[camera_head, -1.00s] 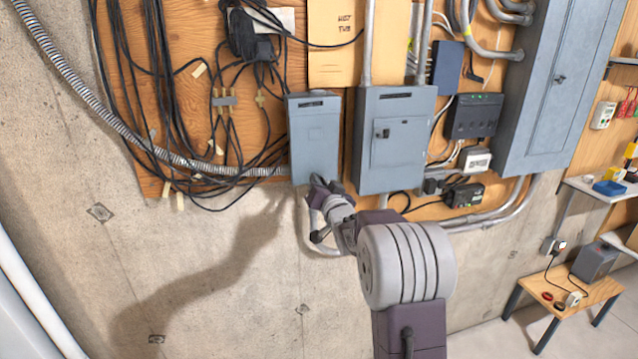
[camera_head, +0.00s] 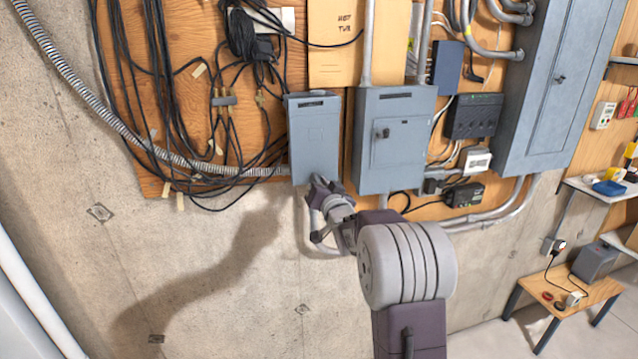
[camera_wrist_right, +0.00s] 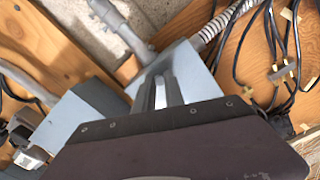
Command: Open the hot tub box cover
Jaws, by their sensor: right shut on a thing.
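The small grey box (camera_head: 314,135), below and left of the wooden board marked "HOT TUB" (camera_head: 343,50), hangs on the plywood. Its front cover looks closed in the head view. My right gripper (camera_head: 319,182) is at the bottom edge of this box, reaching up from below. In the right wrist view, the two fingers (camera_wrist_right: 168,92) are close together against the grey box (camera_wrist_right: 200,75). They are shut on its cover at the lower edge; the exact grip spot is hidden. My left gripper is not in view.
A larger grey box (camera_head: 397,140) with a latch stands close on the right. Black cables (camera_head: 165,90) and a corrugated conduit (camera_head: 75,80) run on the left. A tall grey panel (camera_head: 550,90) and a small wooden table (camera_head: 570,290) are farther right. Bare concrete lies below.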

